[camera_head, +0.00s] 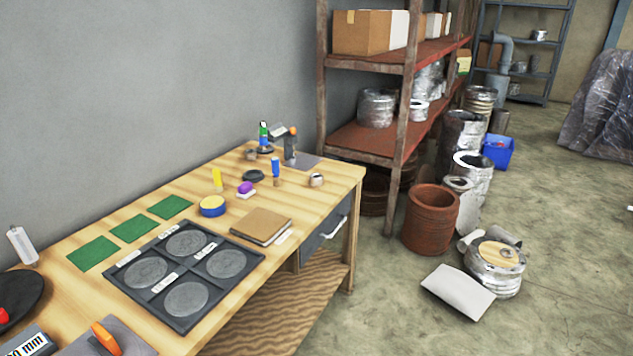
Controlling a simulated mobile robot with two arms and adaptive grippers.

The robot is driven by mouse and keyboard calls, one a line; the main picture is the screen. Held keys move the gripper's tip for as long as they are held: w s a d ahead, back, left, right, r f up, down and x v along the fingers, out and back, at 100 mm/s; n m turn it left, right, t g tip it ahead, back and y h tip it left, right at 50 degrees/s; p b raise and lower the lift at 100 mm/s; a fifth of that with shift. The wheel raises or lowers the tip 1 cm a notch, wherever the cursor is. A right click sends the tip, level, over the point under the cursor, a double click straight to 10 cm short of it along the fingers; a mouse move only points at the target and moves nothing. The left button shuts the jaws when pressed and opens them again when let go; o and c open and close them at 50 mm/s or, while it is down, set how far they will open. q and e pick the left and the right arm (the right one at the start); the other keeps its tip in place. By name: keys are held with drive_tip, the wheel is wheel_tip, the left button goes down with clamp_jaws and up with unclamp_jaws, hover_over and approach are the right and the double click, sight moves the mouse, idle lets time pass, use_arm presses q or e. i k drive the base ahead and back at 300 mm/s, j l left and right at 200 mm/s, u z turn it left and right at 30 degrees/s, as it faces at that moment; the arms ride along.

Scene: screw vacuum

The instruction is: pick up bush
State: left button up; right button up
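Neither of my grippers is in view. No thing here is plainly marked as the bush. A small pale ring-like piece (316,180) stands on the wooden workbench (330,172) near its right end. A dark flat ring (252,175) lies a little further left, and a round blue-and-yellow piece (213,206) sits nearer the middle. They are too small to tell which, if any, is a bush. Nothing is seen touching them.
A black tray (134,283) with round grey discs and several green mats (132,228) lie on the bench. A brown notebook (262,225), purple item (245,188) and blue-capped bottle (276,168) stand nearby. Right of it are a shelf (375,140), pots (431,217) and open floor.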

sight(315, 179)
drive_tip(key=i+l+u, duration=0.25)
drive_tip(key=i+l, duration=0.15)
drive_tip(key=i, duration=0.2)
drive_tip(key=i+l+u, duration=0.25)
drive_tip(key=i+l, duration=0.3)
